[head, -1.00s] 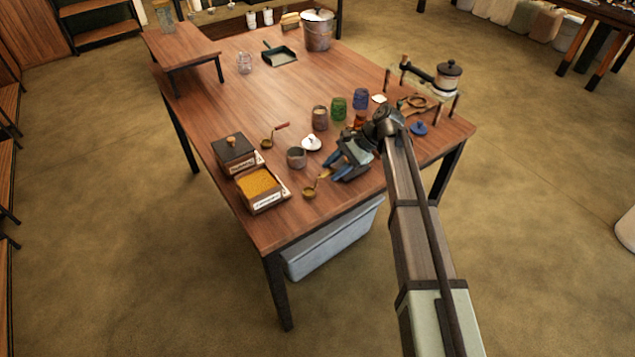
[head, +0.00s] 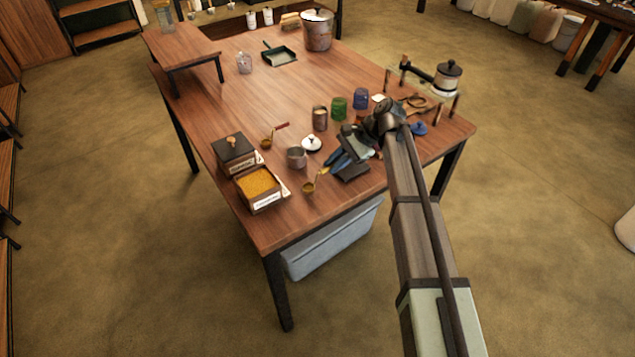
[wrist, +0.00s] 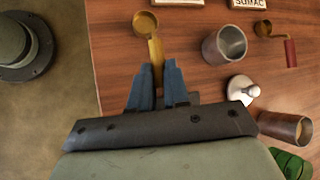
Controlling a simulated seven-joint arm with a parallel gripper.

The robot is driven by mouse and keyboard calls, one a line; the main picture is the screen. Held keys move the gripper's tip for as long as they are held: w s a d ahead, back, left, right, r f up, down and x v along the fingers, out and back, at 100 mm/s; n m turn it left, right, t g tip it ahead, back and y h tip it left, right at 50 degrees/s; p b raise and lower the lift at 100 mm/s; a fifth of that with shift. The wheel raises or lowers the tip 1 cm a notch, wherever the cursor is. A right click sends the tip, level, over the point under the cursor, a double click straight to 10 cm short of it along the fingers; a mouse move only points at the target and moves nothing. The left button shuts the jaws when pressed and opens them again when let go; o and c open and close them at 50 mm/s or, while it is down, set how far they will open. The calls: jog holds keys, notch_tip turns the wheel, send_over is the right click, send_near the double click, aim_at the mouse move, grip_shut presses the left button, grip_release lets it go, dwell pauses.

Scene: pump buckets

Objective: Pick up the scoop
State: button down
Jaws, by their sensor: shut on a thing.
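A brass scoop (head: 308,187) with a yellow handle is near the table's front edge in the head view. It also shows in the wrist view (wrist: 145,22), its round bowl pointing away from my gripper. My gripper (head: 332,166) is shut on the yellow handle, with its blue fingers (wrist: 157,75) on either side of it. I cannot tell for sure how far the bowl is above the table. A second scoop (head: 267,143) with a red handle lies farther back, apart from my gripper.
A grey metal cup (head: 296,157) and a white lid (head: 312,143) stand close behind my gripper. A box of orange powder (head: 258,187) and a dark lidded box (head: 234,152) are to the left. Several jars stand behind.

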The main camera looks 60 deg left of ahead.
jog(key=shift+r, duration=2.6)
